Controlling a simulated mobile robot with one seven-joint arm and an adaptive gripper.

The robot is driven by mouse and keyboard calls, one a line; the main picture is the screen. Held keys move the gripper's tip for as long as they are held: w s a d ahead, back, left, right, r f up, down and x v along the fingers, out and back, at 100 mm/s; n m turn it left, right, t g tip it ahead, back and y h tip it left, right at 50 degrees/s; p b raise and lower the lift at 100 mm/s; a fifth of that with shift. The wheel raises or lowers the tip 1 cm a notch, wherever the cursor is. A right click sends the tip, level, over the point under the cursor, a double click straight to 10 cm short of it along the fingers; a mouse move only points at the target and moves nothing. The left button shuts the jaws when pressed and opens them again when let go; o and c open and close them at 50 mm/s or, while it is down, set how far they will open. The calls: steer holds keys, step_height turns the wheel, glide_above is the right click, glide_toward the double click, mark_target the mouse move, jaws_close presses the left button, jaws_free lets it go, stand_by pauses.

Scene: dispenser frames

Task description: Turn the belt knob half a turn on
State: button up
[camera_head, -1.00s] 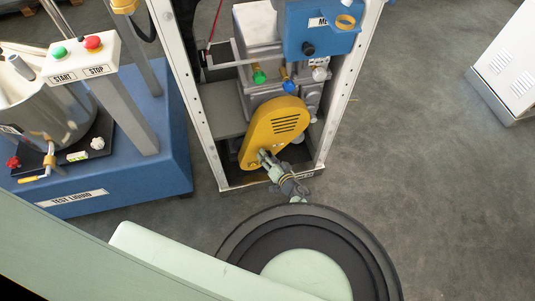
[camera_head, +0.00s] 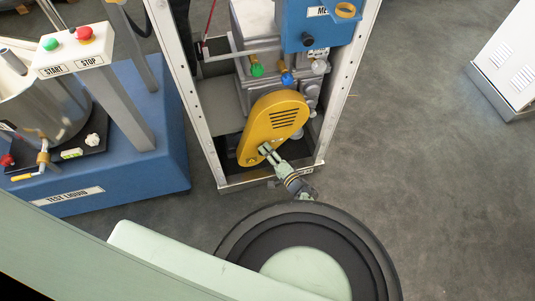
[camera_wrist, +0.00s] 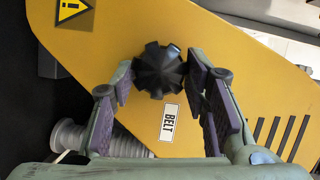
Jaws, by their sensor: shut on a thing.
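The belt knob (camera_wrist: 160,70) is a black, lobed knob on the yellow belt cover (camera_wrist: 90,50), just above a tilted BELT label (camera_wrist: 170,123) in the wrist view. My gripper (camera_wrist: 160,74) has one purple-padded finger on each side of the knob and is shut on it. The left pad's contact is hard to make out. In the head view my gripper (camera_head: 266,150) reaches from the lower right to the low end of the yellow cover (camera_head: 268,120). The knob is hidden there by the fingers.
The cover sits inside a white upright frame (camera_head: 178,80) with a post on each side. Green (camera_head: 257,71) and blue (camera_head: 287,79) knobs are above it. A blue TEST LIQUID stand (camera_head: 165,150) is at left.

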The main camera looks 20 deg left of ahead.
steer(key=shift+a, duration=0.1)
stand_by(0.4)
steer(key=o, duration=1.1)
steer(key=shift+o, duration=0.2)
steer(key=v, duration=1.2)
steer(key=shift+s, duration=0.1)
